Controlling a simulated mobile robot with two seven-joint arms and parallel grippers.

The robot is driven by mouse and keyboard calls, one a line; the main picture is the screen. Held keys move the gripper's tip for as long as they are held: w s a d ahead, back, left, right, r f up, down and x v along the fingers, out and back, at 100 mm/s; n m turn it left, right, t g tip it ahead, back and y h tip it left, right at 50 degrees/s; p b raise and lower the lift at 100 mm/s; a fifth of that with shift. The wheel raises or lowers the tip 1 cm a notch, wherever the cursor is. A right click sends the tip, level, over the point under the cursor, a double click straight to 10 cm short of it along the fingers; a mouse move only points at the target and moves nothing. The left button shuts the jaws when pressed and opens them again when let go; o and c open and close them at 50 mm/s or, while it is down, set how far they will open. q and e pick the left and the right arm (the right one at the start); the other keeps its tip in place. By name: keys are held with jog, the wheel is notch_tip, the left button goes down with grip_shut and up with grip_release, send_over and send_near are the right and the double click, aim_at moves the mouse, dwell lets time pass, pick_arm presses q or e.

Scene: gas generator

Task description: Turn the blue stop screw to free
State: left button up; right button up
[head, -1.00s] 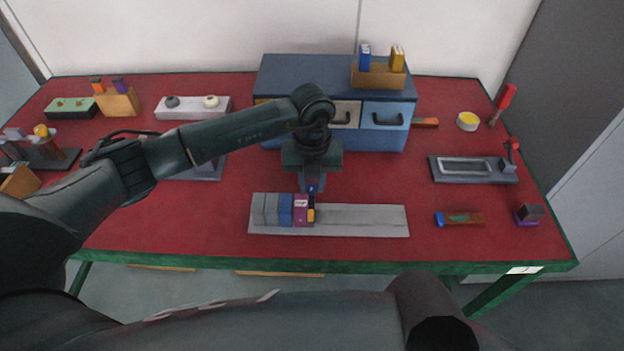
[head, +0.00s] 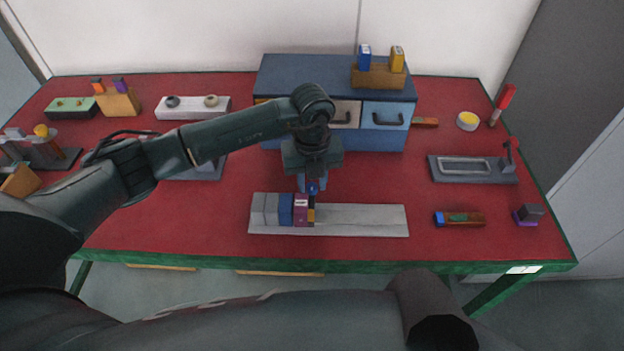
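A grey rail (head: 362,219) lies at the front middle of the table. A row of modules stands on its left part: grey ones, a blue one (head: 286,210) and a purple one (head: 301,210). A small dark and yellow piece (head: 311,215) sits at the right end of the row. My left gripper (head: 312,190) points down just above and behind this piece. A small blue spot, possibly the stop screw (head: 313,188), shows at its fingertips. The fingers hide most of it, and I cannot tell whether they grip it. My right gripper is out of view.
A blue drawer cabinet (head: 300,73) stands behind my arm. A grey fixture with a red-knobbed lever (head: 440,178) and a brown-and-blue part (head: 470,218) lie to the right. The rail's right half is bare.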

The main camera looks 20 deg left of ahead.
aim_at(312, 186)
pick_arm(q)
jog(key=o, duration=0.3)
notch_tip(312, 186, up, 13)
jog(key=shift+r+b, duration=0.1)
jog(key=shift+b, duration=0.6)
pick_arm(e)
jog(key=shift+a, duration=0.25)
